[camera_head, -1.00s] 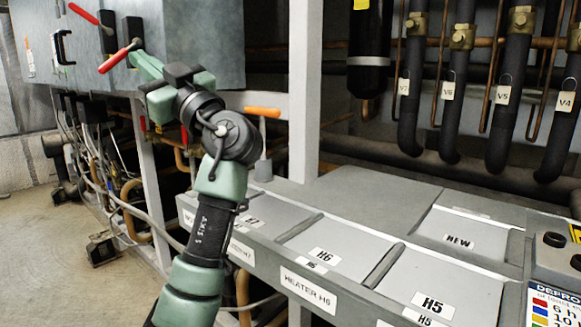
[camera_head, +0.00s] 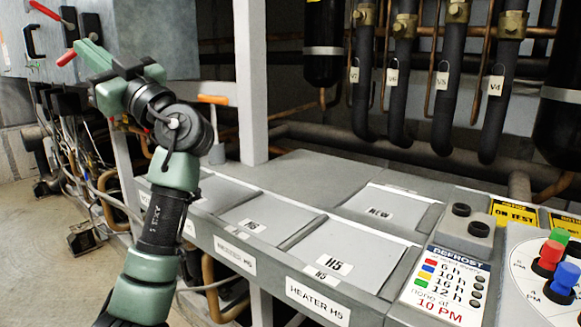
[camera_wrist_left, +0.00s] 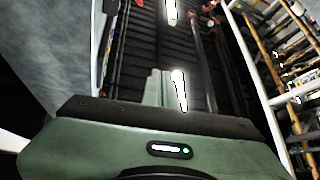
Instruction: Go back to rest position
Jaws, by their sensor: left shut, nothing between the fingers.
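My left arm rises from the bottom left in the head view, and its green gripper (camera_head: 88,54) is up at the left, in front of the grey cabinet. The fingers are together with nothing between them. A red handle (camera_head: 66,58) on the cabinet shows right beside the fingertips; I cannot tell whether they touch. In the left wrist view the gripper (camera_wrist_left: 165,88) also shows, with its fingers together and a dark ribbed surface beyond. My right gripper is not in view.
The grey cabinet (camera_head: 150,35) stands at the upper left. A grey bench with labelled lids such as H5 (camera_head: 335,265) runs along the middle. An orange-topped lever (camera_head: 213,99) stands behind my arm. A panel with red, green and blue knobs (camera_head: 551,254) is at the right.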

